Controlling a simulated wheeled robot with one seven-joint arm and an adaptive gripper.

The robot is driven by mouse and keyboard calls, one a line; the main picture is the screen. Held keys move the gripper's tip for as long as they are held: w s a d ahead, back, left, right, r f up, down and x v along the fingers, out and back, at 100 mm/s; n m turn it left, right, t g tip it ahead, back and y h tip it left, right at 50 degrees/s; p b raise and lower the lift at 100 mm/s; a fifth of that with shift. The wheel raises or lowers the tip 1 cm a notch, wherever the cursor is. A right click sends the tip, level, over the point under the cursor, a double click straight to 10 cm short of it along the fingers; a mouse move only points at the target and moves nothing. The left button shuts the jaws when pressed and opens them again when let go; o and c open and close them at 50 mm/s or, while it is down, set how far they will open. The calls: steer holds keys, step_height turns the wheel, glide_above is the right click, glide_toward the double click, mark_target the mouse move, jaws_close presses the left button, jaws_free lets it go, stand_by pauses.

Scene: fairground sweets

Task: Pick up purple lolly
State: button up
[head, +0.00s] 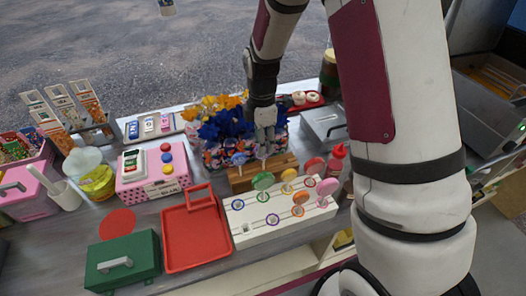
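My gripper (265,146) points down over a wooden block (240,182), in front of the bunch of blue and orange flowers. Its fingers are small here, and I cannot tell whether they are open or shut or hold anything. I cannot make out a clearly purple lolly; one may be hidden by the gripper. A blue lolly (239,158) stands by the wooden block, just left of the gripper. A white stand (255,235) with coloured rings lies in front, with green (263,181), yellow (289,174), orange (300,198) and pink (327,187) lollies upright at it.
A red tray (196,238) and a green box (122,262) lie front left of the stand. A pink box (152,175) with buttons is farther left. The flowers (215,130) crowd behind the gripper. A grey box (325,125) and a red bottle (337,160) stand right.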

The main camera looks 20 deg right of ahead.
steer(key=shift+s+d+f+p, duration=0.15)
steer(key=shift+f+p, duration=0.5)
steer(key=shift+f, duration=2.1)
steer(key=shift+c, duration=0.3)
jaws_close()
